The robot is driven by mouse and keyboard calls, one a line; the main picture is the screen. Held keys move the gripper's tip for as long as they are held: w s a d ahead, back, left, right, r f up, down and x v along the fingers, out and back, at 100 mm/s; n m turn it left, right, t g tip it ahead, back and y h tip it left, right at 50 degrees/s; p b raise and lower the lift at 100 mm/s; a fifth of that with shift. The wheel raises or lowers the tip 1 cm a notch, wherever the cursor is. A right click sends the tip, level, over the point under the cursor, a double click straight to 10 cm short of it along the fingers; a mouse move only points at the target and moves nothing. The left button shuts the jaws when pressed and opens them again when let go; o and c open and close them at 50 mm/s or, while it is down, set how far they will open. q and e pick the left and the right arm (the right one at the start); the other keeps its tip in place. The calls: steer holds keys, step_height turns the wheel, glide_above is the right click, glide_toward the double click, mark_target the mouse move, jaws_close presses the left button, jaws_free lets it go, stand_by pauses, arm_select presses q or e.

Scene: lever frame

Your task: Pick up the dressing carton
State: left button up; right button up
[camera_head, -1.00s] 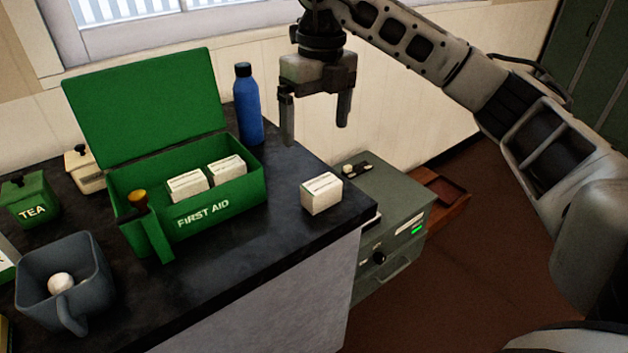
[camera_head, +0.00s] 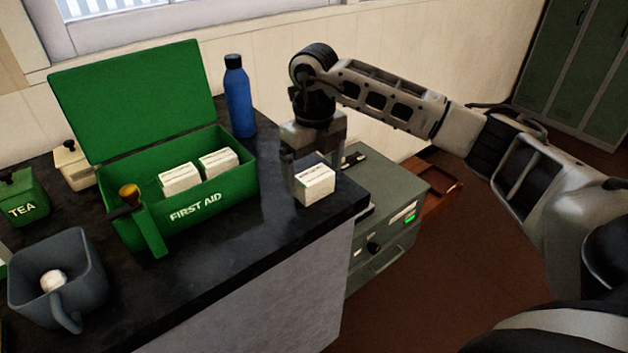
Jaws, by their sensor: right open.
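A small white dressing carton (camera_head: 315,187) stands on the dark counter (camera_head: 262,215) near its right end. My right gripper (camera_head: 312,160) is open and points down, low over the counter at the carton. One finger shows at the carton's left; the carton hides the lower part of the gripper. I cannot tell whether the fingers are around the carton or just behind it, or whether they touch it. Two similar white cartons (camera_head: 180,179) (camera_head: 218,163) sit inside the open green first aid box (camera_head: 205,210). My left gripper is not in view.
A blue bottle (camera_head: 238,97) stands behind the box, left of my right gripper. A grey mug (camera_head: 78,285) holding a white round item and a green tea tin (camera_head: 24,197) stand at left. A grey-green machine (camera_head: 395,220) stands beside the counter's right edge.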

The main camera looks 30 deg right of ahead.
step_height(320, 180, down, 2)
steer(key=shift+f, duration=0.2)
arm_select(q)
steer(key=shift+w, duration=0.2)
arm_select(e)
steer(key=c, duration=1.1)
steer(key=shift+o, duration=0.2)
steer(key=shift+r, duration=0.1)
steer(key=shift+r, duration=0.4)
steer(key=r, duration=0.1)
steer(key=r+b, duration=0.1)
steer(key=r, duration=0.1)
steer(key=shift+a, duration=0.35)
arm_select(q)
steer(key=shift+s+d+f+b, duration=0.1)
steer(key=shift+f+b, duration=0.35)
steer(key=shift+b, duration=0.05)
arm_select(e)
steer(key=s+a+r, duration=0.6)
steer(key=a+r, duration=0.3)
steer(key=a, duration=0.3)
